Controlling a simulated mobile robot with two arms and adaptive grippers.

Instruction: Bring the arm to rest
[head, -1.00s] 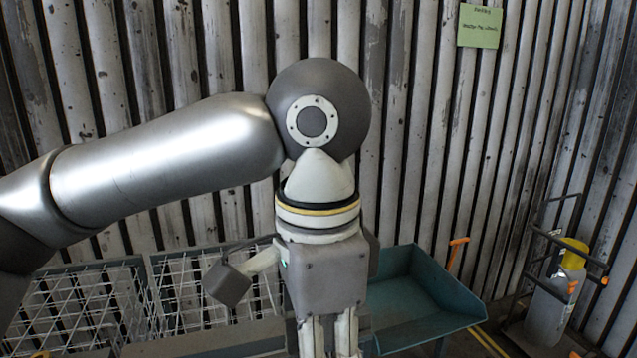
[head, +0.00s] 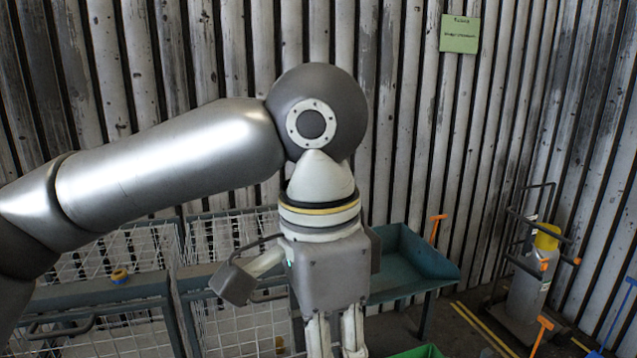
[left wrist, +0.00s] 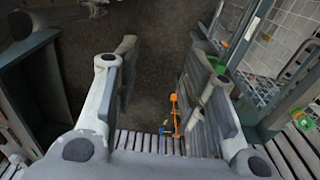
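My left arm reaches in from the left in the head view and bends down at a large grey joint. My left gripper (head: 335,345) hangs below it, pointing down, with its fingertips cut off by the bottom edge. In the left wrist view my left gripper (left wrist: 163,70) has its two fingers well apart. My right gripper is in neither view.
Wire cages with teal frames (head: 90,292) stand at the left, with a small yellow-orange ring (head: 120,275) on one. A teal trough (head: 400,262) stands behind the gripper. A hand truck (head: 520,300) with a yellow-topped cylinder stands right. A corrugated wall (head: 410,110) closes the back.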

